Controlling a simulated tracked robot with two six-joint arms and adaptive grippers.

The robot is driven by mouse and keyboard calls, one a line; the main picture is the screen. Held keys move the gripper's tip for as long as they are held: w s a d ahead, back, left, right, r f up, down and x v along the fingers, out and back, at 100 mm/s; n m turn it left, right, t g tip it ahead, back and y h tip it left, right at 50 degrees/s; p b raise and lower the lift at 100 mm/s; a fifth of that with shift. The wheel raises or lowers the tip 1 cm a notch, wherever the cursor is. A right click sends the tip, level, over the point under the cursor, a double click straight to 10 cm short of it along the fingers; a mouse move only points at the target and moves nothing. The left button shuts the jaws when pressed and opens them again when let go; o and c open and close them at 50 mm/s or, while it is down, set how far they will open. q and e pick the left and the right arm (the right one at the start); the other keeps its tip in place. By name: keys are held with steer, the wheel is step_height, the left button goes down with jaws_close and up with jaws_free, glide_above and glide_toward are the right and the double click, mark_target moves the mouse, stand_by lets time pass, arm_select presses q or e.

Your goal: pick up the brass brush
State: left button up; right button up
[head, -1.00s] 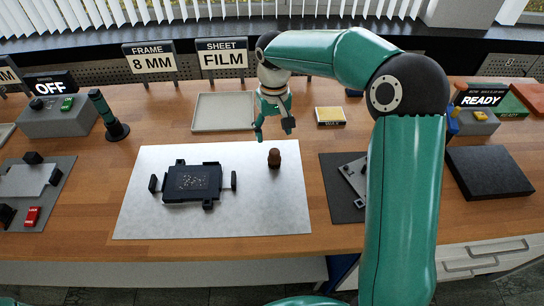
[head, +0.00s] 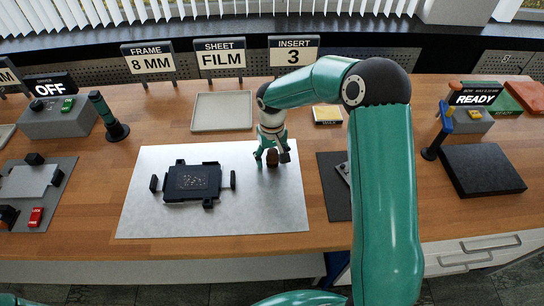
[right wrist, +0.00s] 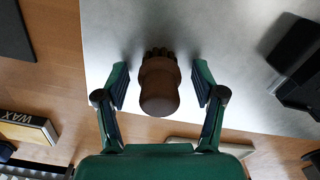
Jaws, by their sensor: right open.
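The brass brush (head: 272,161) stands on the right part of the pale metal sheet (head: 140,215), with a brown handle. In the right wrist view the brush (right wrist: 160,90) shows its rounded brown handle and dark bristles at the far end. My right gripper (head: 271,154) is open, with one finger on each side of the brush. In the right wrist view a gap shows between the handle and each finger of the gripper (right wrist: 160,83). My left gripper is not in view.
A black frame (head: 192,182) lies on the sheet left of the brush. A yellow wax box (head: 327,115) and an empty tray (head: 222,112) lie behind. A dark mat (head: 333,190) and a black block (head: 482,170) are to the right.

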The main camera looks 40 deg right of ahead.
steer(key=c, duration=1.3)
steer(key=shift+r, duration=0.1)
steer(key=shift+r, duration=0.45)
step_height(320, 180, up, 19)
steer(key=shift+b, duration=0.75)
